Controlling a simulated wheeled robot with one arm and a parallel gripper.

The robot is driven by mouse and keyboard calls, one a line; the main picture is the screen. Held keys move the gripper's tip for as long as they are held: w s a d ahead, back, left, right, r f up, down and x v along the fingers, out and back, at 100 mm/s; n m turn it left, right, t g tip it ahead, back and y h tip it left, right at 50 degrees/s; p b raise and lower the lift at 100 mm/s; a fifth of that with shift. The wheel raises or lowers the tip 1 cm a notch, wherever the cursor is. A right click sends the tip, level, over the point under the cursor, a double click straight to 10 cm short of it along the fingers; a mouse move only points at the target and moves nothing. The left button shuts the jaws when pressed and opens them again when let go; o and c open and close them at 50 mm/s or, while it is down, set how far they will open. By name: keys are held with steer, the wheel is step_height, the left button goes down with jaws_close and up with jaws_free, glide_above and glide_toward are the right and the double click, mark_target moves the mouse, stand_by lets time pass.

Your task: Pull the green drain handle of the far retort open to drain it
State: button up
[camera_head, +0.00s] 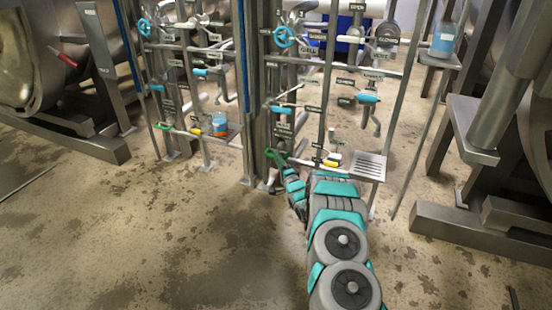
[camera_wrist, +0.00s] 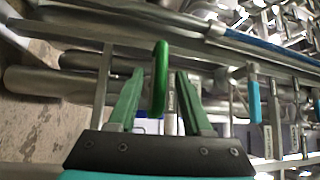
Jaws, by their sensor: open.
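A bright green handle (camera_wrist: 160,58) stands upright in the wrist view, between the two green fingers of my gripper (camera_wrist: 160,73). The fingers are open, with a gap on each side of the handle. In the head view, green shows low on the nearer pipe rack (camera_head: 276,157), where my gripper's tip and the handle are too small to separate. A second green handle (camera_head: 163,126) sits low on the left pipe rack. I cannot tell from the labels which rack belongs to the far retort.
Blue valve wheels (camera_head: 284,37) and light-blue lever handles (camera_head: 367,98) sit on the racks. A small slotted metal shelf (camera_head: 368,165) juts out right of my gripper. Large steel retorts stand at both sides. The stained floor (camera_head: 150,230) at front left is clear.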

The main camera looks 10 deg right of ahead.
steer(key=shift+x, duration=0.85)
jaws_close()
stand_by(0.9)
